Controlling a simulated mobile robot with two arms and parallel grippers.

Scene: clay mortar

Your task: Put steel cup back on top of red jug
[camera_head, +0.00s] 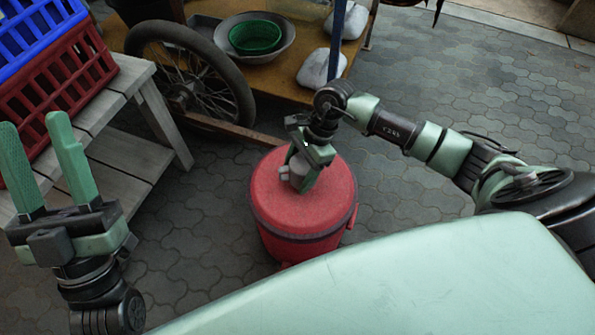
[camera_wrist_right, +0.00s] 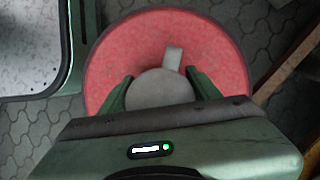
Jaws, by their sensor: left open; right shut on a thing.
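The red jug (camera_head: 290,215) stands on the paved ground in the middle of the head view, its round lid facing up; the lid also fills much of the right wrist view (camera_wrist_right: 215,50). The steel cup (camera_head: 300,174) is at the middle of the lid, its handle pointing out to one side; it also shows in the right wrist view (camera_wrist_right: 158,90). My right gripper (camera_head: 303,170) is shut on the cup from above. Whether the cup's base touches the lid is hard to tell. My left gripper (camera_head: 48,170) is open and empty at the far left.
A grey wooden bench (camera_head: 140,75) holds red (camera_head: 62,85) and blue (camera_head: 35,35) crates at the left. Behind the jug is a wooden cart with a wheel (camera_head: 190,75), a pan with a green bowl (camera_head: 255,37) and white sacks (camera_head: 322,68).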

